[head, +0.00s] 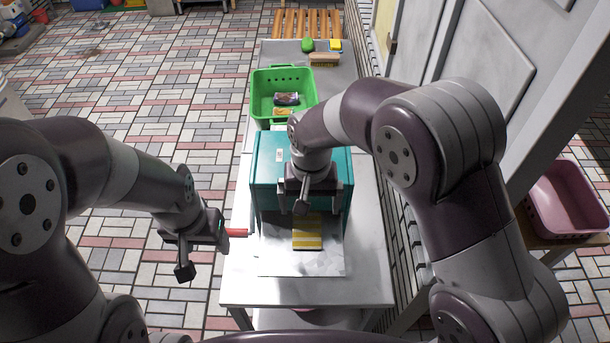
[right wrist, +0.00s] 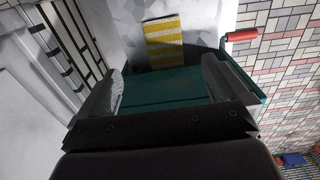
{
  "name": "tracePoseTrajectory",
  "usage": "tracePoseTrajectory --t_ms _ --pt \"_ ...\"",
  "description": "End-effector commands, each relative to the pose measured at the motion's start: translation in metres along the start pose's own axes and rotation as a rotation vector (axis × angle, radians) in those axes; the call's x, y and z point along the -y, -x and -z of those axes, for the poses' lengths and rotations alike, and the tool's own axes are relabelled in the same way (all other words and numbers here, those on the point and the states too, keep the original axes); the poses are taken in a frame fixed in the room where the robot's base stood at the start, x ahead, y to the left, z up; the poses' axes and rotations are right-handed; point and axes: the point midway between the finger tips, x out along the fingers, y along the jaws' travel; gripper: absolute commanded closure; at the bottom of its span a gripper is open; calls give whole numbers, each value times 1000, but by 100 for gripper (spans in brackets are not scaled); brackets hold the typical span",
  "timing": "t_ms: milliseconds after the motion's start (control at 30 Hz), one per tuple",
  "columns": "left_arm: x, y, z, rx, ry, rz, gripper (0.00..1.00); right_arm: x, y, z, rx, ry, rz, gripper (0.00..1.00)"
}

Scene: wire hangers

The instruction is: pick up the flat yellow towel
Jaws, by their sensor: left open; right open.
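The flat yellow towel (head: 307,236), striped yellow and white, lies on a pale sheet on the table in front of the teal box. In the right wrist view the towel (right wrist: 164,42) shows beyond the box's edge. My right gripper (head: 314,205) is open and empty, above the teal box (head: 265,180) near its front side, a little behind the towel. Its two fingers (right wrist: 160,85) frame the teal surface in the wrist view. My left gripper (head: 190,255) is open and empty, off the table's left edge, away from the towel.
Behind the box stands a green basket (head: 258,100) with small packets. A brush (head: 323,60) and a green item (head: 308,45) lie further back. A pink tub (head: 565,205) stands at right.

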Motion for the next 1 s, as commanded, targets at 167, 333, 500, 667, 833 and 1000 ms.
tracePoseTrajectory --t_ms 167,333,500,667,833,1000 --pt "0 10 1 2 0 0 36 10 -17 1 9 -4 -6 0" --pt "0 21 2 2 0 0 36 10 -58 0 9 -4 -5 0" --pt "0 30 3 2 0 0 36 9 -96 1 6 -3 -4 0" --pt "0 34 4 2 0 0 36 10 -118 2 3 -3 -2 0" --pt "0 34 4 2 0 0 36 10 -125 2 2 -3 -2 0" --pt "0 34 4 2 0 0 36 10 -125 2 1 -3 -1 0"
